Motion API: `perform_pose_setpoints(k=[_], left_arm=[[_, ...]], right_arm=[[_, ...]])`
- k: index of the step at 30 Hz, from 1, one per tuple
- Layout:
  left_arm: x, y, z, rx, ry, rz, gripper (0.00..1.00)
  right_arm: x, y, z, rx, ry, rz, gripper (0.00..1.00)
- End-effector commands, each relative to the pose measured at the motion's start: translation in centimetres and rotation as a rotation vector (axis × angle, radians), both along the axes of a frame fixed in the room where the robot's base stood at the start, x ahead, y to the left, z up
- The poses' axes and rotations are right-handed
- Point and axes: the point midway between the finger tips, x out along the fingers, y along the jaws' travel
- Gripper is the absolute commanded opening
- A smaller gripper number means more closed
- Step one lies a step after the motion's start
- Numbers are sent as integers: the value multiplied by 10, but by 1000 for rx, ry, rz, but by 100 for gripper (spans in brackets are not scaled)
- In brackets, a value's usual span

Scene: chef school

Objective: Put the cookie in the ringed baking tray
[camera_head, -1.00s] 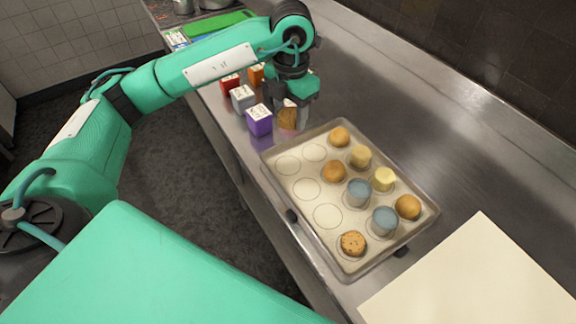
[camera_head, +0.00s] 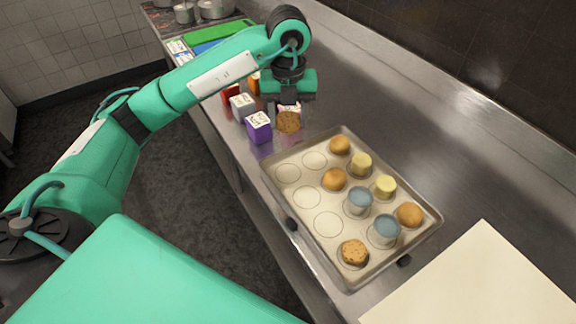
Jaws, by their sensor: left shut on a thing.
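The cookie (camera_head: 288,122) is brown, speckled and round. It is held at the fingertips of my left gripper (camera_head: 289,107), just beyond the far left corner of the ringed baking tray (camera_head: 270,178). The gripper is shut on it; the fingers are partly hidden under the wrist. The tray holds another speckled cookie (camera_head: 354,253) in its near ring, several smooth tan cookies, two yellow pieces (camera_head: 384,186) and two blue-grey pieces (camera_head: 386,229). Several rings along the left side are empty, such as one ring (camera_head: 328,225). My right gripper is not in view.
A cream board (camera_head: 490,280) lies at the lower right. Pots stand at the far end. The counter right of the tray is clear.

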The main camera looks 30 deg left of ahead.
Motion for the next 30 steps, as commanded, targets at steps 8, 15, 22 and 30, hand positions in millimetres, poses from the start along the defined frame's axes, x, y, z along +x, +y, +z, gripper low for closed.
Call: perform_pose_setpoints(k=[8,15,22,30], left_arm=[[-1,-1,-51,-3,5,-2,28],[-1,0,-99,1,5,0,28],[0,0,-122,0,1,-1,28],[-1,0,-156,0,4,-1,28]], right_arm=[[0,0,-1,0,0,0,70],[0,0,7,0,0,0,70],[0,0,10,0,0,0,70],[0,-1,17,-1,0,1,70]])
